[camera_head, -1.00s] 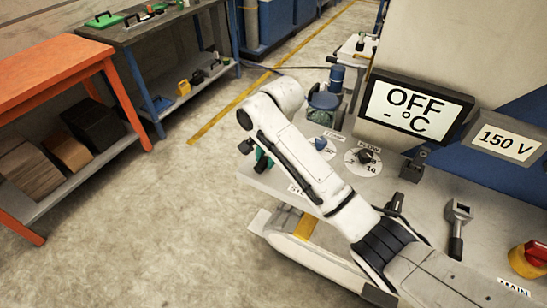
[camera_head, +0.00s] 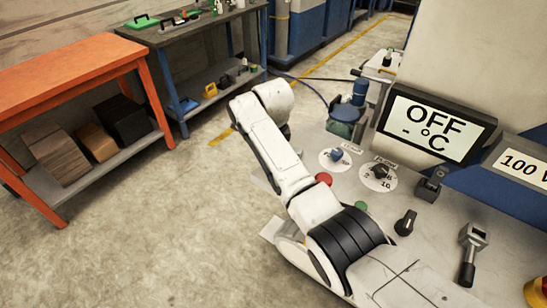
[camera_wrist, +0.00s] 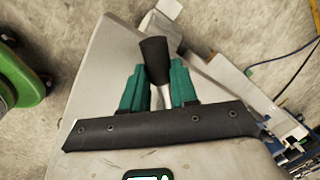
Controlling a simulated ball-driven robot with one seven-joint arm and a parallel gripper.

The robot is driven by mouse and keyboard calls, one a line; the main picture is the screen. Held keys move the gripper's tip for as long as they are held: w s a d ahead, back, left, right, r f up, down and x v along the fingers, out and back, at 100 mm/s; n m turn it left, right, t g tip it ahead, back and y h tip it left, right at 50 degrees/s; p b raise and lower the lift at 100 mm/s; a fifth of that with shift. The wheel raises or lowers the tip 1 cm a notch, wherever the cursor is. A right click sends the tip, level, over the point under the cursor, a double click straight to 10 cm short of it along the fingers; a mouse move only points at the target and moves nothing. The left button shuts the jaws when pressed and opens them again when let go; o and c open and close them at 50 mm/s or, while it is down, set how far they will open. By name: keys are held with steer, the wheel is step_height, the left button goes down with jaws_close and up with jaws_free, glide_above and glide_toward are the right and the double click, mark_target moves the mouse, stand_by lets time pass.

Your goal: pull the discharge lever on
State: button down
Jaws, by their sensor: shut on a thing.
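In the wrist view, my gripper (camera_wrist: 158,74) has two teal fingers shut on the sides of a lever with a black grip (camera_wrist: 154,52) and a metal shaft. The grip sticks out past the fingertips. I see no label on it, but it fits the discharge lever. In the head view, my white arm reaches over the left edge of the bench and hides both the gripper and the held lever. A voltage panel (camera_head: 522,166) at the right reads 100 V, cut off by the picture edge.
The grey bench (camera_head: 408,258) bears a blue knob (camera_head: 336,154), a flow dial (camera_head: 381,173), a red button (camera_head: 323,178), a green button (camera_head: 361,206), a black knob (camera_head: 405,222) and another lever (camera_head: 472,250). A screen (camera_head: 435,124) reads OFF. Open floor (camera_head: 150,240) lies left, beside an orange table (camera_head: 70,68).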

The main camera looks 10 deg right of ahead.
steer(key=shift+w+m+b, duration=0.35)
steer(key=shift+w+m, duration=0.05)
steer(key=shift+m, duration=0.2)
steer(key=c, duration=0.9)
jaws_free()
steer(key=shift+o, duration=0.2)
step_height(320, 180, up, 11)
steer(key=s, duration=0.2)
steer(key=shift+a+f+b, duration=0.15)
steer(key=shift+f+b, duration=0.05)
steer(key=shift+b, duration=0.1)
